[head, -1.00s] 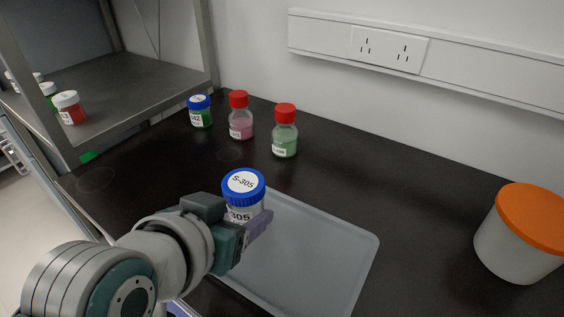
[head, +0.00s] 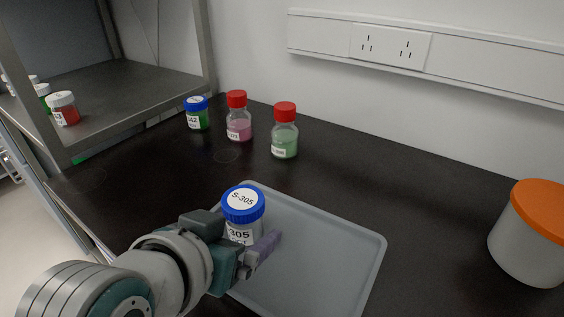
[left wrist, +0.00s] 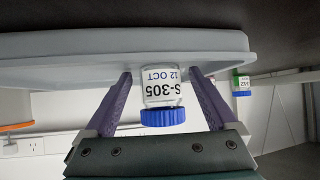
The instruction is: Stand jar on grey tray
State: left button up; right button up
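The jar (head: 242,228) is clear with a blue lid and an S-305 label. It is upright on the left part of the grey tray (head: 340,255), its base appearing to touch the tray in the left wrist view, where the jar (left wrist: 162,92) shows upside down. My left gripper (head: 262,248) is around the jar, one finger on each side. In the left wrist view, gaps show between the jar and both fingers of my left gripper (left wrist: 160,82), so it is open. In the head view the far finger is hidden. My right gripper is not in view.
Behind the tray stand a blue-lidded green jar (head: 196,115) and two red-capped bottles, pink (head: 239,120) and green (head: 285,135). An orange-lidded tub (head: 530,240) is at right. A metal shelf (head: 130,85) holds more jars at left. The tray's right part is clear.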

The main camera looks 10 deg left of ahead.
pick_arm(q)
jog(key=shift+s+r, duration=0.2)
jog(key=shift+r, duration=0.2)
pick_arm(e)
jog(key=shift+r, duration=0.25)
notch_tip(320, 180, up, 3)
jog(key=p, duration=0.3)
pick_arm(q)
jog(key=s+a+r+g, duration=0.2)
jog(key=s, duration=0.4)
jog(key=s+a+r+g, duration=0.1)
jog(key=s+a+g, duration=0.1)
jog(key=s, duration=0.5)
jog(key=s+a+r+g+y, duration=0.1)
jog(key=s+a+r+g, duration=0.1)
jog(key=s, duration=0.4)
jog(key=shift+s+r+m+g, duration=0.25)
jog(key=shift+r+m+g, duration=0.15)
jog(key=shift+g, duration=0.3)
